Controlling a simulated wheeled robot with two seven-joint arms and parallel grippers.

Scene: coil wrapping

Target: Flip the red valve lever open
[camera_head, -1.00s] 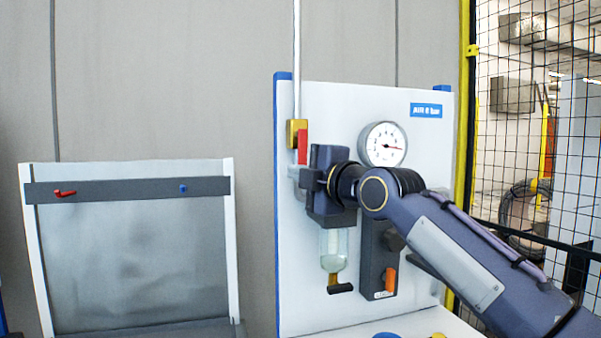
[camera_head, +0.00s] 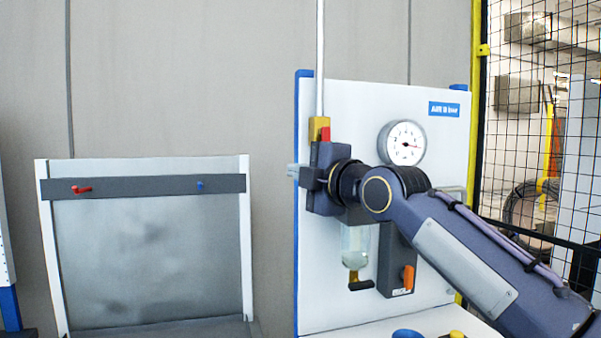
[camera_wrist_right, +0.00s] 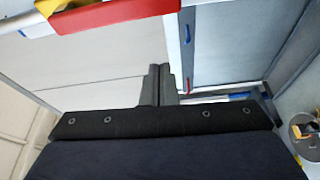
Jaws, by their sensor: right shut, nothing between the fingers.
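The red valve lever (camera_head: 325,133) is beside the yellow valve body (camera_head: 316,123), at the foot of the white vertical pipe. In the head view only its upper end shows; my right gripper hides the rest. In the right wrist view the red lever (camera_wrist_right: 108,14) lies across the top, beyond my fingers. My right gripper (camera_head: 293,171) is shut and empty, its fingertips pointing left at the left edge of the white panel, below the valve. Its shut fingers show in the wrist view (camera_wrist_right: 159,84). I cannot tell whether it touches the lever. My left gripper is not in view.
The white panel (camera_head: 345,290) carries a pressure gauge (camera_head: 402,143), a clear filter bowl (camera_head: 355,244) and a dark box with an orange knob (camera_head: 408,278). A grey board with small hooks (camera_head: 150,260) stands at left. A mesh fence (camera_head: 520,140) is at right.

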